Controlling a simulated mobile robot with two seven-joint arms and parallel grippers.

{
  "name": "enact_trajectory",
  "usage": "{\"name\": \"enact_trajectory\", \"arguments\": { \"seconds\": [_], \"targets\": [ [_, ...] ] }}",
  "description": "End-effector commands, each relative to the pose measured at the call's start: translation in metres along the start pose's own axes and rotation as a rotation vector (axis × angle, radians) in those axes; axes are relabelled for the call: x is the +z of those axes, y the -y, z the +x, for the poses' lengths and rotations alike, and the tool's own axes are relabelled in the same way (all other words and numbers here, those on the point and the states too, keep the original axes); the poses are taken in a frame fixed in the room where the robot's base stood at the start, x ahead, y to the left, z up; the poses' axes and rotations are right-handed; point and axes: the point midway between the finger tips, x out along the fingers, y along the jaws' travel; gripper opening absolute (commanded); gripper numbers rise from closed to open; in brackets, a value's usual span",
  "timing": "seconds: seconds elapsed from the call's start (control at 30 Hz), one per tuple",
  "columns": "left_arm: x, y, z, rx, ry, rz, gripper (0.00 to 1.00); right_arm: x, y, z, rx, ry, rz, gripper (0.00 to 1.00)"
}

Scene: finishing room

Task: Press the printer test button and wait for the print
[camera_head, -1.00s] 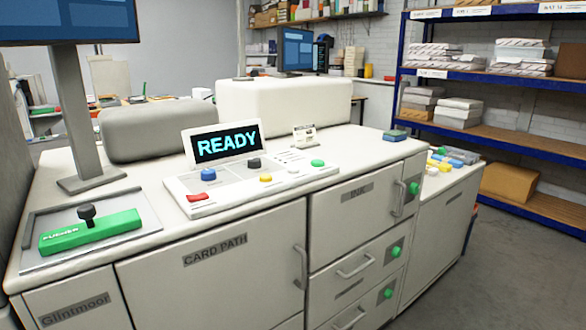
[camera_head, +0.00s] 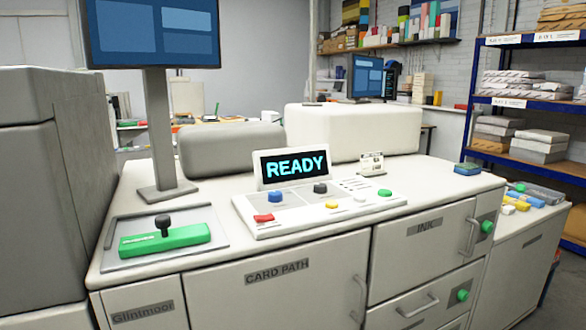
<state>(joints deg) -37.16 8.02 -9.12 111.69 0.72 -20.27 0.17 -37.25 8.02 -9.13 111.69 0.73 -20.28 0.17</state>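The printer (camera_head: 140,290) is a long white cabinet with a sloped control panel (camera_head: 290,220) on its top. The display (camera_head: 291,168) on the panel reads "READY" in cyan on black. The panel carries a red button (camera_head: 264,218), a blue knob (camera_head: 275,196), a black knob (camera_head: 320,187), a yellow button (camera_head: 331,205), a small white button (camera_head: 360,199) and a green button (camera_head: 385,193). No label reading "test" is legible. Neither of my grippers is in view.
A green handled bar (camera_head: 165,240) lies on a grey plate at the left. A monitor (camera_head: 152,32) stands behind it on a post. A small card stand (camera_head: 372,160) is behind the panel. Blue shelving (camera_head: 530,105) stands at the right, with grey floor below.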

Motion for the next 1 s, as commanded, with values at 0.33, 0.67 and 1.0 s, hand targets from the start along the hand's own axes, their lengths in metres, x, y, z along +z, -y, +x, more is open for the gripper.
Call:
{"name": "enact_trajectory", "arguments": {
  "seconds": [0.33,0.67,1.0],
  "targets": [
    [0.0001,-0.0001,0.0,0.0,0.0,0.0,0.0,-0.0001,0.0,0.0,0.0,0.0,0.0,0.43],
    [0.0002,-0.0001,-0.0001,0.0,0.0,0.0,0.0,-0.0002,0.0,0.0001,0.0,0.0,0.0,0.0],
    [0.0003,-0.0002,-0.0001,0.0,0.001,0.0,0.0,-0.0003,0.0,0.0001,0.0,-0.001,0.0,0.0]
  ]
}}
